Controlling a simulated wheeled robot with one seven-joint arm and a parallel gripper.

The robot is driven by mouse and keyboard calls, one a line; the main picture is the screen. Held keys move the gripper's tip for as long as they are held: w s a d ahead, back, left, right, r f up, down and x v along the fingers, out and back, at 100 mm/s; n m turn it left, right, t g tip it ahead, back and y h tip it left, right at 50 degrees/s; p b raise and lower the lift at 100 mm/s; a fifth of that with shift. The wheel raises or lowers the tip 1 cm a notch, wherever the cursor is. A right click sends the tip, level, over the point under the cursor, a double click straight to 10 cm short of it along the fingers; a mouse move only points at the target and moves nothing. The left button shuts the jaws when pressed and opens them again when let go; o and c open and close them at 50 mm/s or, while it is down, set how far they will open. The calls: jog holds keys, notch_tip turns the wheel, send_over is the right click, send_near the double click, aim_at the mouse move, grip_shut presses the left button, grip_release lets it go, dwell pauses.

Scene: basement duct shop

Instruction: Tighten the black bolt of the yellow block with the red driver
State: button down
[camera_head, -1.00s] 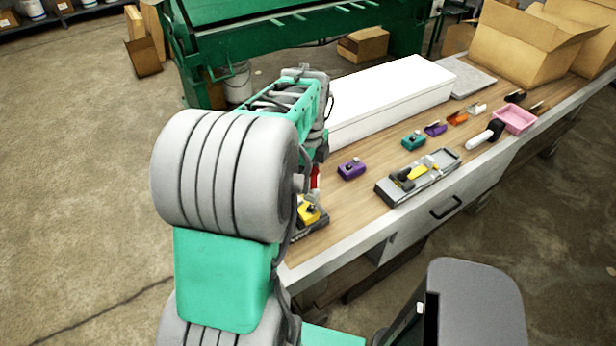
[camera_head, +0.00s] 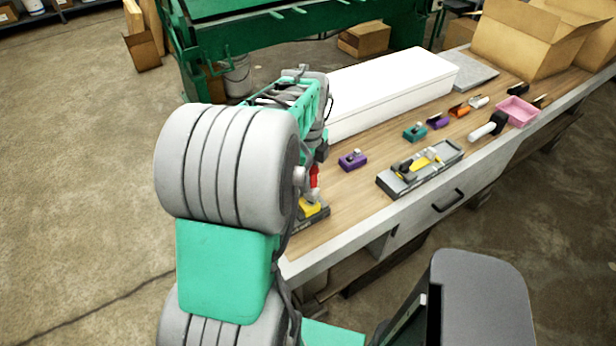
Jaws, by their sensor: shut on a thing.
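The yellow block (camera_head: 310,209) sits on a dark base at the near left end of the workbench, partly hidden behind my arm. The red driver (camera_head: 314,177) stands roughly upright just above the block. A small grey part shows between the driver and the block; I cannot tell whether the tip touches the bolt. The black bolt cannot be made out. My gripper (camera_head: 320,153) is at the top of the driver, largely hidden by my arm, and is shut on it.
A long white box (camera_head: 390,90) lies along the bench's back. A purple block (camera_head: 352,160), a teal block (camera_head: 415,133) and a grey tray (camera_head: 395,187) with a yellow tool stand to the right. A pink bin (camera_head: 517,111) is farther right. Bare wood lies between the yellow block and tray.

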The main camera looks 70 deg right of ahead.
jog(key=shift+f+b, duration=0.6)
jog(key=shift+f, duration=0.35)
dwell(0.5)
